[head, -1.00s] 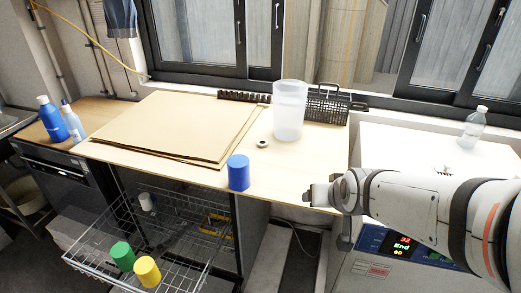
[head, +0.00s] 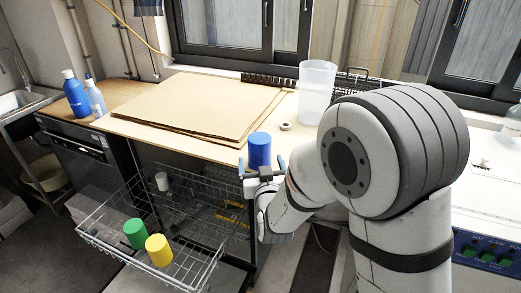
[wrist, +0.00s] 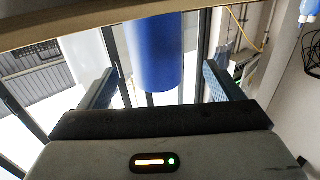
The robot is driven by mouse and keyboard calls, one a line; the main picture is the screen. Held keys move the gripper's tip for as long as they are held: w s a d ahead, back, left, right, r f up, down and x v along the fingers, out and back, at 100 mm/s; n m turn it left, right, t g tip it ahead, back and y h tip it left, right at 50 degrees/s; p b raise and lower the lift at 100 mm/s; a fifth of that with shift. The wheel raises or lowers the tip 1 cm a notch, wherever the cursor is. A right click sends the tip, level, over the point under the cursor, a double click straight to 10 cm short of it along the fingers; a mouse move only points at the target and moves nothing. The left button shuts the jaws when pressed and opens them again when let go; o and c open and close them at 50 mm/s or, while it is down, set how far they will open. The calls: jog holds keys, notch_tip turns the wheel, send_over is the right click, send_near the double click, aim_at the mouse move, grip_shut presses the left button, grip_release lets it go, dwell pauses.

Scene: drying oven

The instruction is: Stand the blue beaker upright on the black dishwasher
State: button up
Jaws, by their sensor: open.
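The blue beaker (head: 259,149) stands on the light wooden top (head: 205,150) over the open dishwasher (head: 243,232), near the front edge. Whether its mouth faces up or down cannot be told. My gripper (head: 263,168) is at that edge, just in front of the beaker, with its fingers to either side of the beaker's lower part in the head view. In the wrist view the blue beaker (wrist: 154,52) shows between the two spread fingers. My gripper is open, and no grip on the beaker shows. The beaker's base is partly hidden by my gripper.
The pulled-out rack (head: 185,262) holds a green beaker (head: 136,233) and a yellow beaker (head: 159,250). Cardboard sheets (head: 200,108), a white roll (head: 285,126) and a clear pitcher (head: 317,90) rest on the wooden top. Bottles (head: 76,95) stand at the left.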

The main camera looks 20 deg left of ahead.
jog(key=x, duration=0.2)
jog(key=p+x, duration=0.1)
jog(key=x, duration=0.2)
jog(key=shift+w+d+r, duration=0.1)
jog(key=shift+w, duration=0.25)
jog(key=c, duration=1.2)
jog(key=shift+o, duration=0.2)
notch_tip(320, 180, up, 10)
notch_tip(320, 180, up, 4)
jog(key=p, duration=0.2)
send_over(261, 155)
jog(key=w, duration=0.2)
jog(key=shift+s+a+r+b, duration=0.15)
jog(key=shift+s+a+b, duration=0.05)
jog(key=shift+a+b, duration=0.15)
